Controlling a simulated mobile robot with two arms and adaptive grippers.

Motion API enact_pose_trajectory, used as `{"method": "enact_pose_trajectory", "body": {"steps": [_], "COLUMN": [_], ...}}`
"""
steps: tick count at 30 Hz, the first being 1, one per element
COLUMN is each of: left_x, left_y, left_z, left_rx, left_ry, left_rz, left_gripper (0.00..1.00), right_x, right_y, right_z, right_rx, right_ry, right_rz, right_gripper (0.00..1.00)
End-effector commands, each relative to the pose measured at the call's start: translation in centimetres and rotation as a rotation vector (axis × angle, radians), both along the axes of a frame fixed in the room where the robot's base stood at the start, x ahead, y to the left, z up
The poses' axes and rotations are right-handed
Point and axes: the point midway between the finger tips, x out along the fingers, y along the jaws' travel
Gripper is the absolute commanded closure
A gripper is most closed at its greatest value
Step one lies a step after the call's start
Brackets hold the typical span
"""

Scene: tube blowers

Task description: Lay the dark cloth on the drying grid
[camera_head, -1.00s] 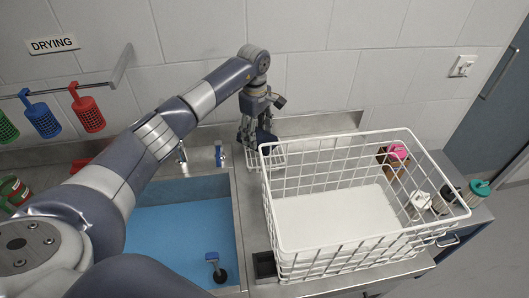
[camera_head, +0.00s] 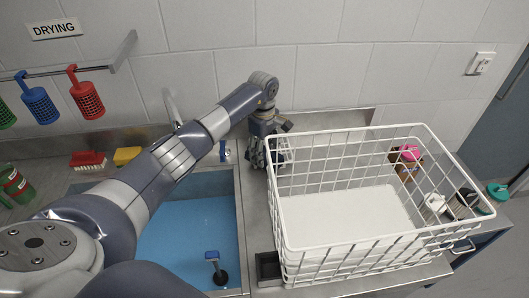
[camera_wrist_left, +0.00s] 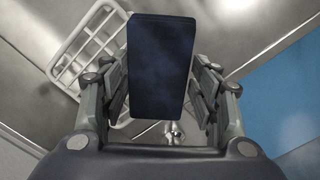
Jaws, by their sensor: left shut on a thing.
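The dark cloth (camera_wrist_left: 160,68) is a flat navy rectangle in the left wrist view. My left gripper (camera_wrist_left: 160,100) is shut on it, with a finger on each side. A small white wire grid (camera_wrist_left: 88,42), which looks like the drying grid, shows at upper left in that view. The cloth and left finger hide part of it; I cannot tell whether the cloth touches it. In the head view my left gripper (camera_head: 265,152) is low over the steel counter, beside the basket's back left corner. There the cloth is hard to make out. My right gripper is not in view.
A large white wire basket (camera_head: 350,244) stands just right of the gripper. A blue-floored sink (camera_head: 185,245) with a tap lies left. A red brush (camera_head: 88,160) and a yellow block (camera_head: 127,156) lie behind the sink. Coloured holders hang on the wall rail.

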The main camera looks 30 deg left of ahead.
Motion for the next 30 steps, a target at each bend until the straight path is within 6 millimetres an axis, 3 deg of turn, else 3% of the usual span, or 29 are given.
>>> {"method": "enact_pose_trajectory", "body": {"steps": [5,6,8,23,30], "left_x": [0.0,0.0,0.0,0.0,0.1], "left_y": [0.0,0.0,0.0,0.0,0.2], "left_z": [-0.6,-0.4,-0.4,0.4,5.1], "left_rx": [0.001,0.001,0.001,0.0,0.002], "left_ry": [0.001,0.001,0.001,-0.001,-0.005], "left_rz": [0.0,0.0,0.0,0.0,-0.001], "left_gripper": [0.64,0.37,0.24,0.24,0.24], "right_x": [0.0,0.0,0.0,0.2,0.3], "right_y": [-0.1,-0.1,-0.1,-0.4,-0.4], "right_z": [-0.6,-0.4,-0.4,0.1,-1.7], "right_rx": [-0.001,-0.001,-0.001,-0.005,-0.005], "right_ry": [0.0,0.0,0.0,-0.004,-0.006], "right_rz": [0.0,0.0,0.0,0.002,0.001], "right_gripper": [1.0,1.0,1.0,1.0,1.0]}}
